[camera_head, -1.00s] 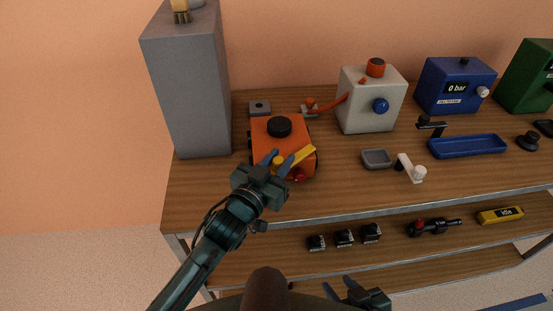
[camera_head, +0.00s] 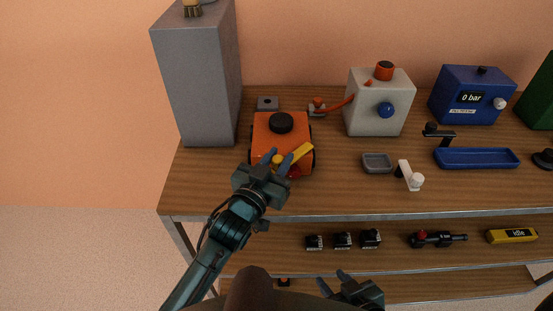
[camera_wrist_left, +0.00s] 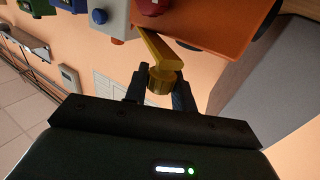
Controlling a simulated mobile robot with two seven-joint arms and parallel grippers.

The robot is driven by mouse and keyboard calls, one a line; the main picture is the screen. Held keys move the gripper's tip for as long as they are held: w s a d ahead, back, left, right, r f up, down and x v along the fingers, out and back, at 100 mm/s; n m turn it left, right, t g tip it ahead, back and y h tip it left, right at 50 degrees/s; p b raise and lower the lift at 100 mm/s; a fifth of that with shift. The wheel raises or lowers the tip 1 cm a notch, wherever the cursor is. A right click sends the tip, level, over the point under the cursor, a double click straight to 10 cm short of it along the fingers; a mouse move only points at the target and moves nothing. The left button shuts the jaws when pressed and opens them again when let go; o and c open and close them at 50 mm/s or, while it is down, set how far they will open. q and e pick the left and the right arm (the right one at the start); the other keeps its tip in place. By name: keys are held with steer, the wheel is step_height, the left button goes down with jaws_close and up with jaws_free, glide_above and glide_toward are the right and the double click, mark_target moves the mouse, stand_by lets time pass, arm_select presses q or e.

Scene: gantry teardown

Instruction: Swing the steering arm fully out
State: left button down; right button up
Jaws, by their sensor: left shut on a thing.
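The orange box (camera_head: 268,131) with a round black knob on top stands at the left of the table. The steering arm appears to be the yellow bar (camera_head: 300,153) at its front right corner, with a round yellow knob (camera_head: 277,159) at its near left end. My left gripper (camera_head: 276,158) is shut on that knob. In the left wrist view the yellow bar (camera_wrist_left: 156,47) runs from the orange box to the yellow knob (camera_wrist_left: 163,80) between my fingers. My right gripper (camera_head: 332,282) is open and empty, low in front of the shelf.
A tall grey block (camera_head: 202,95) stands left of the orange box. A red button (camera_head: 294,172) is close by the bar. A cream box (camera_head: 374,110) with an orange lever and a small grey tray (camera_head: 377,162) are to the right.

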arm_select(q)
steer(key=shift+r, duration=0.1)
steer(key=c, duration=1.2)
jaws_free()
steer(key=b+v, duration=0.1)
steer(key=v, duration=1.2)
